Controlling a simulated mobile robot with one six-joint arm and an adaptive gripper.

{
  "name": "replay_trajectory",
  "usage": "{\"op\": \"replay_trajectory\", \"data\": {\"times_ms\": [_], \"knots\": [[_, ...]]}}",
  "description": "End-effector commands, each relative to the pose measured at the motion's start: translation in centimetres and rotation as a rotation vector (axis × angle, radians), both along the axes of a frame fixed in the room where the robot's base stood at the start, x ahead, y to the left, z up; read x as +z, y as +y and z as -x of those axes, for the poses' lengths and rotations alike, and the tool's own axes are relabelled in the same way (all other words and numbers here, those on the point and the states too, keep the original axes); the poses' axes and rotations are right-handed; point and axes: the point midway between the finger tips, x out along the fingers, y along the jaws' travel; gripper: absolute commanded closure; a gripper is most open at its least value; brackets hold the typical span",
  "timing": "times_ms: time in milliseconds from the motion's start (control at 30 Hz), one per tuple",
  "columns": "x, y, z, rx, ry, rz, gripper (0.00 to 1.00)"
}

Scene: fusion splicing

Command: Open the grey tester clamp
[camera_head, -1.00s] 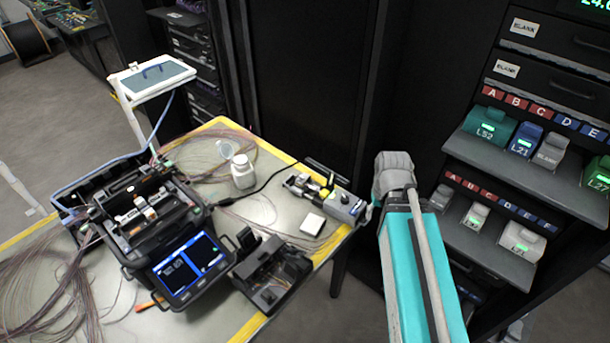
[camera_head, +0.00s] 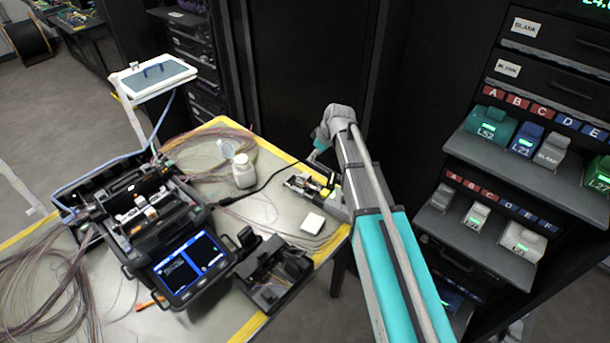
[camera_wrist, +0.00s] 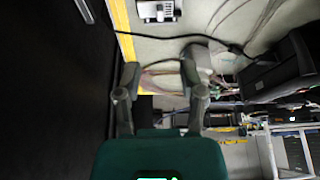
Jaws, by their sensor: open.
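The tester (camera_head: 300,184) is a small grey and black device with yellow parts, lying near the table's far right edge. My arm hides its right end in the head view. In the wrist view a grey device, seemingly the tester (camera_wrist: 158,11), shows at the top edge, partly cut off. I cannot make out the grey clamp or whether it is shut. My gripper (camera_wrist: 159,76) is open, with nothing between its fingers, and is apart from the tester. In the head view it is mostly hidden behind my wrist, close to the tester's upper right side.
A black splicer (camera_head: 160,235) with a lit screen stands left on the table (camera_head: 225,300). A black cable (camera_head: 268,185) runs there. Racks (camera_head: 520,175) stand right.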

Motion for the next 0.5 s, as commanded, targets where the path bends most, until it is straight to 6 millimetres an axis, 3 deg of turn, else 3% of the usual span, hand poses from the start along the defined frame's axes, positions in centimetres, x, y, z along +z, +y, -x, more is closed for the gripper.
{"op": "replay_trajectory", "data": {"times_ms": [500], "knots": [[-0.62, 0.02, -0.05, -0.003, 0.002, 0.001, 0.49]]}}
